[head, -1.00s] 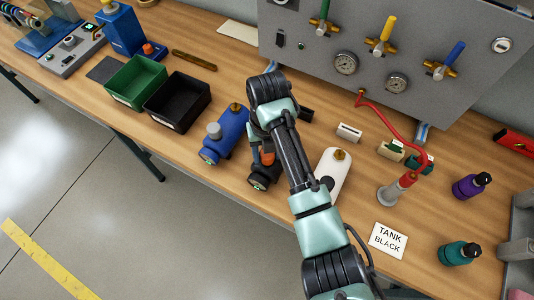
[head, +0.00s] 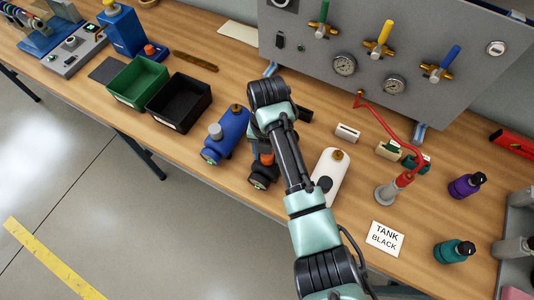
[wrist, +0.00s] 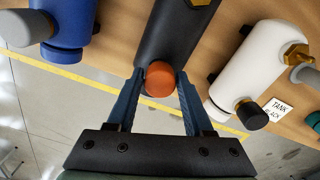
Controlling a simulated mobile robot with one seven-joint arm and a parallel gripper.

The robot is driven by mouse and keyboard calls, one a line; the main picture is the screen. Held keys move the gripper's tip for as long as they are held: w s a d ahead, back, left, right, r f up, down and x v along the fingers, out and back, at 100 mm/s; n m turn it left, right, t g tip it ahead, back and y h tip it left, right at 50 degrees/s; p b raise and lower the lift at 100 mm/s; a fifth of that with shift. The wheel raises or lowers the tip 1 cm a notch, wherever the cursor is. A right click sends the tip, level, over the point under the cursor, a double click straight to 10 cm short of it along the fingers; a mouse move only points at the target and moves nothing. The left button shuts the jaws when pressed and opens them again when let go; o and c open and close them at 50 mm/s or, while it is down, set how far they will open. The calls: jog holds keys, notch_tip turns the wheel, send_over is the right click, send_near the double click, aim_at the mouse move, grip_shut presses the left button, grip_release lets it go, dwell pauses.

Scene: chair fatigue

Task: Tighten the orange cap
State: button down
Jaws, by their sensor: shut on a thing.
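The orange cap (wrist: 160,79) sits on the black tank (wrist: 178,38) in the wrist view. My gripper (wrist: 160,85) has its two blue fingers on either side of the cap and is shut on it. In the head view the orange cap (head: 267,159) shows only partly beside my arm, and most of the black tank (head: 262,180) is hidden behind the arm. My fingertips are hidden in the head view. I cannot tell how far the cap is turned.
A blue tank (head: 226,135) lies left of the black one and a white tank (head: 329,176) lies right. A "TANK BLACK" card (head: 387,238) lies on the wooden bench. A red hose (head: 390,125) runs from the valve panel (head: 440,95). Bottles stand at the right.

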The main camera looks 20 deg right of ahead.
jog(key=shift+r+m+p, duration=0.15)
jog(key=shift+m+p, duration=0.4)
jog(key=shift+m, duration=1.35)
jog(key=m+p, duration=0.1)
jog(key=m, duration=0.1)
jog(key=shift+m, duration=1)
jog(key=shift+p, duration=0.4)
